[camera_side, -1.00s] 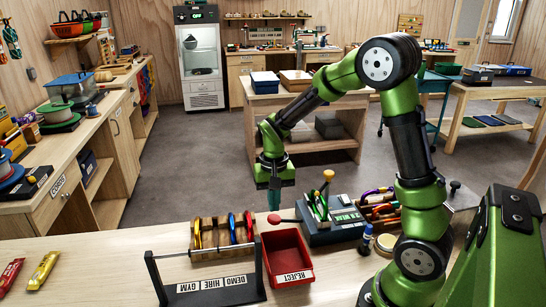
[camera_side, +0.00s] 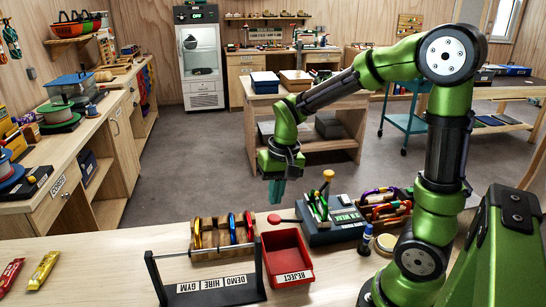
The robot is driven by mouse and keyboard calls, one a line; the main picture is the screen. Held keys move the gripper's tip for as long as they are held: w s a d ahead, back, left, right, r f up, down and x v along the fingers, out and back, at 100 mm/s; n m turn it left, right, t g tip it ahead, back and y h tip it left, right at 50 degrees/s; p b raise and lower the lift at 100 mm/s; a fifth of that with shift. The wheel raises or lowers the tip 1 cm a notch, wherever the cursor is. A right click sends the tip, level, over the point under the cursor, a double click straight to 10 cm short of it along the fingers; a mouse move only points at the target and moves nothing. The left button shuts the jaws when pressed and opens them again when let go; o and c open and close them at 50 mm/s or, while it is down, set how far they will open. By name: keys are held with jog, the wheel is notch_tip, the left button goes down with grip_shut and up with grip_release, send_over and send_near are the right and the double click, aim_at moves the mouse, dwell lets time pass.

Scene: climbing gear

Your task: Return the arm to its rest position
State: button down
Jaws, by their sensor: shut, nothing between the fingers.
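My gripper (camera_side: 277,193) hangs pointing down, its teal fingers shut with nothing between them. It is in the air above the back of the bench, behind the red reject tray (camera_side: 300,277) and left of the grey test device (camera_side: 333,222). My green arm reaches up and over from its base at the right, with the elbow high at the upper right.
A rack labelled gym, hire and demo (camera_side: 209,284) stands at the front, with a wooden holder of carabiners (camera_side: 222,234) behind it. A wooden box of tools (camera_side: 385,207) and a tape roll (camera_side: 387,244) lie by my base. Bars (camera_side: 42,270) lie at the left.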

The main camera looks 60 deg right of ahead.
jog(key=s+a+r+n+t+y, duration=0.1)
jog(key=s+a+r+n+t, duration=0.2)
jog(key=s+a+r+t, duration=0.2)
jog(key=s+a+r, duration=0.2)
jog(key=s+r, duration=0.2)
jog(key=r, duration=0.1)
jog(key=shift+a+t, duration=0.4)
jog(key=c, duration=1.8)
grip_release()
jog(key=shift+s, duration=0.1)
